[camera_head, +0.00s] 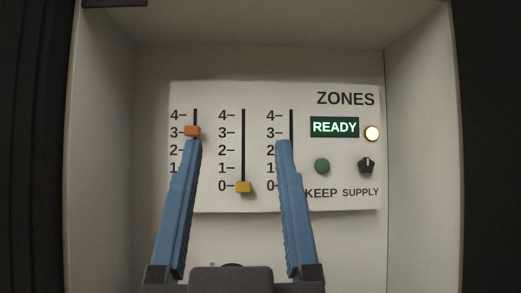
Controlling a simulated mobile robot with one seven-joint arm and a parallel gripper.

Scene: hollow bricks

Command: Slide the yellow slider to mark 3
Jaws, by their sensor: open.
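A white panel (210,198) headed ZONES stands at the back of a box-like recess and carries three vertical slider tracks marked 0 to 4. The yellow slider (243,187) is on the middle track at mark 0. An orange slider (192,131) is on the left track at about mark 3. My gripper (237,143) is open, its two blue fingers spread wide in front of the panel. The yellow slider shows between the fingers, and nothing is held. The right finger covers the lower part of the right track, and no slider shows there.
Right of the tracks are a lit READY display (334,127), a glowing round lamp (372,133), a green button (322,166) labelled KEEP and a black knob (367,165) labelled SUPPLY. Pale recess walls (420,150) enclose the panel on both sides.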

